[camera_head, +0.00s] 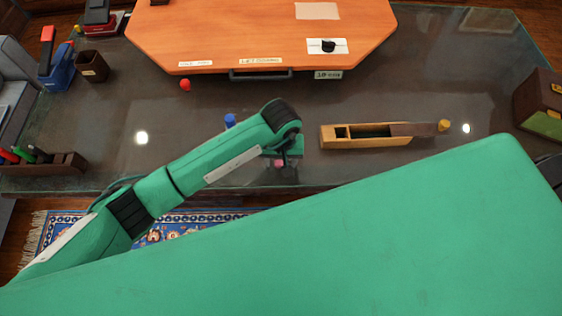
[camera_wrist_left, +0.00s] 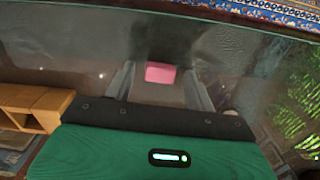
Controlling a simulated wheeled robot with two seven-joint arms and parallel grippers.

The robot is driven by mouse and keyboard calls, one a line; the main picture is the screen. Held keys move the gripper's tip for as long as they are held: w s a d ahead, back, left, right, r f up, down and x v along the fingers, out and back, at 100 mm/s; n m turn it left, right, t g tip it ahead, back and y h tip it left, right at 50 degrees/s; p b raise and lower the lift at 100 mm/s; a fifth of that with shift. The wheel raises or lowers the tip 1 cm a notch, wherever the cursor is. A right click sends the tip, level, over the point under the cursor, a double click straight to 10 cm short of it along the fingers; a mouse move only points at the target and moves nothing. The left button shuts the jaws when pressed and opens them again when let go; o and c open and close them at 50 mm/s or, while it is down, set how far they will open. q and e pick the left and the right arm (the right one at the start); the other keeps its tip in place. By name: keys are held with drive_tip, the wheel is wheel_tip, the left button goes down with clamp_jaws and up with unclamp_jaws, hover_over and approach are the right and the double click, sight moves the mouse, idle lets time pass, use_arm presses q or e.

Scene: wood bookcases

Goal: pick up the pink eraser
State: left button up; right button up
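The pink eraser (camera_wrist_left: 160,72) shows in the left wrist view between the two spread fingers of my left gripper (camera_wrist_left: 160,83). There is a gap between the eraser and each finger. In the head view a small pink patch of the eraser (camera_head: 279,162) shows just under my left gripper (camera_head: 282,172), near the front edge of the glass table (camera_head: 210,112). My left gripper is open and points down at the table. Whether the eraser sits fully between the fingertips or below them I cannot tell. My right gripper is not in view.
A long wooden box (camera_head: 365,142) lies right of my left gripper and also shows in the left wrist view (camera_wrist_left: 30,105). A blue piece (camera_head: 230,120) stands behind my forearm. A red ball (camera_head: 185,85) lies farther back, near the orange board (camera_head: 250,35).

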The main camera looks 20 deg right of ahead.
use_arm(q)
drive_tip(key=c, duration=0.9)
